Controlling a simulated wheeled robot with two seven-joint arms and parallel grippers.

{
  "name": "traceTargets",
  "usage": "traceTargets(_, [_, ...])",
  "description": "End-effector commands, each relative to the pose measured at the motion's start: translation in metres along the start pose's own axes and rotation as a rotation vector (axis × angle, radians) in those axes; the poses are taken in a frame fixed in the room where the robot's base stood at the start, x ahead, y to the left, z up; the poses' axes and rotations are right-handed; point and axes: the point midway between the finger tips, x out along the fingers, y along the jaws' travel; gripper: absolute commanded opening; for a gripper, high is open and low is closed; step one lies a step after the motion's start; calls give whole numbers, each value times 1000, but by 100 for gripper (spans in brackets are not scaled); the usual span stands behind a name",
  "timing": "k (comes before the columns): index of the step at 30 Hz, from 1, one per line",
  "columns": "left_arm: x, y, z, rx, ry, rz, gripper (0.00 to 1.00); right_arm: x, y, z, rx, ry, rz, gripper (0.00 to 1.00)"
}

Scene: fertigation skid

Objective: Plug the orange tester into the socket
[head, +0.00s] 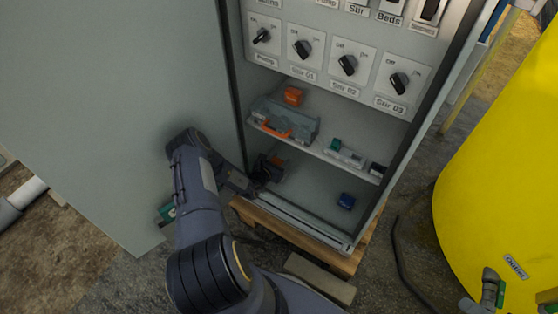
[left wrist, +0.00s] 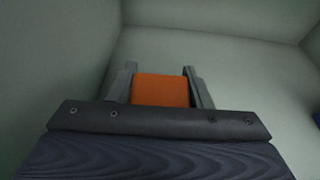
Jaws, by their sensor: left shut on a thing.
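My left gripper (head: 268,170) reaches into the lower bay of the open cabinet, below the shelf. It is shut on an orange block, which I take to be the orange tester (left wrist: 160,90). In the left wrist view the block sits between the two fingers, with pale cabinet walls around it. In the head view the tester (head: 277,161) shows only as a small orange patch at the gripper. A small blue box (head: 346,201), perhaps the socket, is low in the bay, to the right of the gripper and apart from it. My right gripper is not in view.
The shelf (head: 318,151) above my gripper carries a grey toolbox (head: 285,119) with an orange handle, and small modules (head: 345,153). Another orange block (head: 293,96) is behind the toolbox. Rotary switches (head: 347,65) line the panel above. A yellow tank (head: 505,170) stands right.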

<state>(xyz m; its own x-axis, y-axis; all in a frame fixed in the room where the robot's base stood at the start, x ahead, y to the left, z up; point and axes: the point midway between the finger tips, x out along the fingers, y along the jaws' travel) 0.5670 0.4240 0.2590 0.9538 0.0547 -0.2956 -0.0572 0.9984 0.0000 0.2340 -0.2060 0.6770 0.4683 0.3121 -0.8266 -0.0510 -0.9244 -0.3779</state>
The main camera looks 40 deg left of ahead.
Motion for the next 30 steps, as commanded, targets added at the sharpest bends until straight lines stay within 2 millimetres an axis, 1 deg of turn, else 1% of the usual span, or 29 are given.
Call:
traceTargets(11, [1, 0, -2, 0, -1, 0, 20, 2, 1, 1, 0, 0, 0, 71])
traceTargets(18, [3, 0, -8, 0, -1, 0, 20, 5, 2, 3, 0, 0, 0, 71])
traceTargets(24, [2, 0, -7, 0, -1, 0, 20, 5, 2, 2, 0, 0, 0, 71])
traceTargets(25, [2, 0, -7, 0, -1, 0, 49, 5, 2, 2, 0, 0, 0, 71])
traceTargets(30, [2, 0, -7, 0, -1, 0, 71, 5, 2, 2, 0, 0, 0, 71])
